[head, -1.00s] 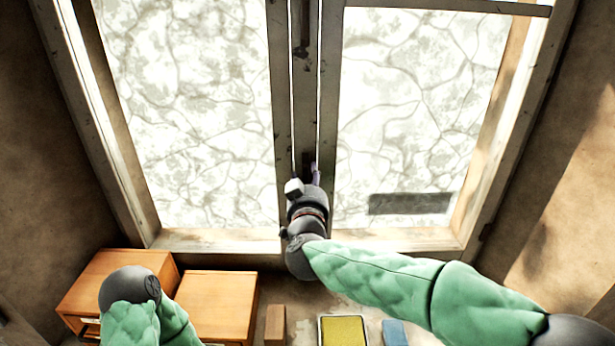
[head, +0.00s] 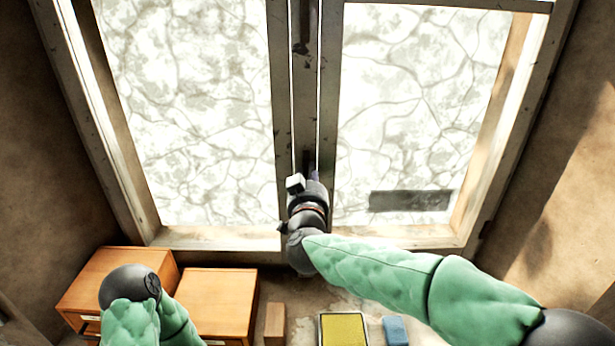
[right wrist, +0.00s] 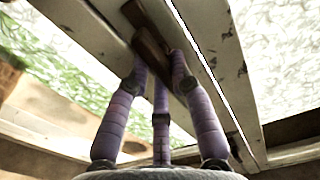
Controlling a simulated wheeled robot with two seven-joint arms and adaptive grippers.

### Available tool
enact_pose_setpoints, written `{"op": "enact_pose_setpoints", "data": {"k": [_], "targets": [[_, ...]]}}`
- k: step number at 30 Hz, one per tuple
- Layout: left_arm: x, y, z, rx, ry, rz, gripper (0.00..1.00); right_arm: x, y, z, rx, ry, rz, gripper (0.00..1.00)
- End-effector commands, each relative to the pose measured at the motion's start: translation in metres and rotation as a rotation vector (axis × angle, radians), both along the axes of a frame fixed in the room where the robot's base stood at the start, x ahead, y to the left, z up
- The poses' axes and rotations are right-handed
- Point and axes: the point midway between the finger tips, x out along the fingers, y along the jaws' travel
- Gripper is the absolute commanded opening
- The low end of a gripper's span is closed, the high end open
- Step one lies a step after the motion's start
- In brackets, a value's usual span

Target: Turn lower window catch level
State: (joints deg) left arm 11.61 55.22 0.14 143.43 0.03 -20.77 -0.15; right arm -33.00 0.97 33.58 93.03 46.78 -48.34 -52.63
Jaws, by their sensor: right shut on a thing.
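The lower window catch (right wrist: 150,42) is a dark brown bar on the pale, worn window frame. In the right wrist view it lies at a slant between the purple fingers of my right gripper (right wrist: 158,68), which is shut on it. In the head view the right gripper (head: 314,174) is at the lower part of the central window post, and my wrist hides most of it and the catch. My left arm shows at the lower left, but its gripper is not seen.
An upper dark catch (head: 302,38) hangs upright on the central post (head: 305,105). Below the window are orange wooden boxes (head: 216,303), a wooden block (head: 275,325), a yellow-topped tray (head: 343,330) and a blue block (head: 396,330). Glass panes flank the post.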

Motion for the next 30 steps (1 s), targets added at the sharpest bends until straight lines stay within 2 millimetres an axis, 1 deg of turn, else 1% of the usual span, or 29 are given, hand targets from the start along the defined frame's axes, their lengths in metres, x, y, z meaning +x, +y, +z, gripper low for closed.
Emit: {"op": "enact_pose_setpoints", "data": {"k": [8, 30], "targets": [[0.0, 0.0, -0.016, 0.0, 0.0, 0.0, 0.92, 0.0, -0.001, -0.003, 0.181, -0.002, 0.0, 0.0], [0.0, 0.0, -0.071, 0.0, 0.0, 0.0, 0.92, 0.0, -0.003, -0.009, 0.882, -0.001, 0.001, 0.0]]}}
